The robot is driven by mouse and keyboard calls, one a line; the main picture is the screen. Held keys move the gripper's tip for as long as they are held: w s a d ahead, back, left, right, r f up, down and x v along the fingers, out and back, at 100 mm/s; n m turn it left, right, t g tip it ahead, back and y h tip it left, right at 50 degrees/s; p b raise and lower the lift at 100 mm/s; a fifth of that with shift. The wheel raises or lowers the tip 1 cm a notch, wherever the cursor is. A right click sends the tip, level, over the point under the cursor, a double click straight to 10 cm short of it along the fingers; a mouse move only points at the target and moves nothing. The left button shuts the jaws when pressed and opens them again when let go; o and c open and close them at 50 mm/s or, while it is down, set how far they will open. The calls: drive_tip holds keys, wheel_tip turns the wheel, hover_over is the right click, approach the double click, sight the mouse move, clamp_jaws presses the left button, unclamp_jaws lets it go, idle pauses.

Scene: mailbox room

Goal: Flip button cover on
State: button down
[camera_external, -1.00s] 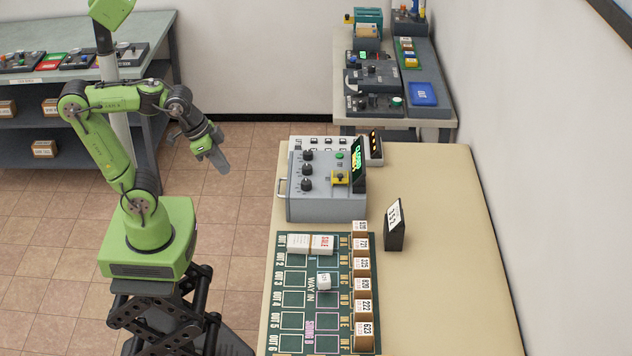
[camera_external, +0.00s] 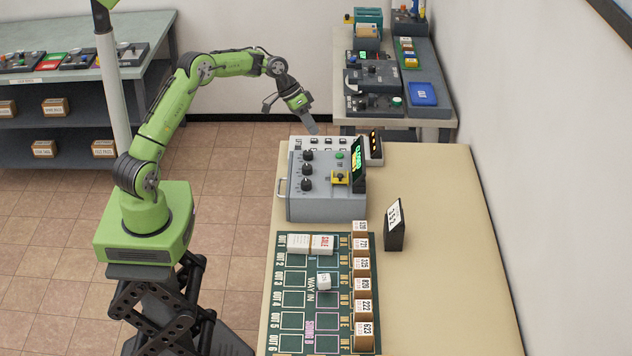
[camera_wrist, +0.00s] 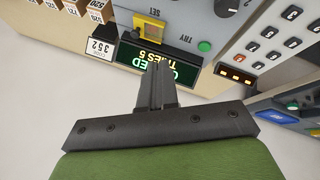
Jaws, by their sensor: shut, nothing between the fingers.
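The yellow button cover (camera_external: 340,178) sits on the sloped top of a grey control box (camera_external: 312,205), below a green button (camera_external: 339,156) and beside the lit screen (camera_external: 358,160). My gripper (camera_external: 314,129) is shut and empty, in the air above the far end of the box, apart from the cover. In the wrist view my gripper (camera_wrist: 158,72) overlaps the screen (camera_wrist: 128,58) with green text.
Dark knobs (camera_external: 307,170) stand on the box's left side. A keypad panel (camera_external: 322,143) with a small amber display (camera_external: 376,143) lies behind it. A number stand (camera_external: 395,226) is on the right. A sorting board (camera_external: 293,322) fills the front. The table's right side is clear.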

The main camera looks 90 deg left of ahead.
drive_tip(key=shift+d, duration=0.1)
hover_over(332, 175)
drive_tip(key=s+a, duration=0.1)
drive_tip(key=a, duration=0.2)
drive_tip(key=f, duration=0.8)
drive_tip(key=shift+s+a+f, duration=0.15)
drive_tip(key=shift+s+f, duration=0.05)
drive_tip(key=shift+f, duration=0.1)
drive_tip(key=d, duration=0.1)
drive_tip(key=w+d, duration=0.1)
drive_tip(key=d, duration=0.1)
drive_tip(key=shift+w+f, duration=0.25)
drive_tip(key=shift+f, duration=0.15)
drive_tip(key=shift+w+d, duration=0.1)
drive_tip(key=shift+d, duration=0.05)
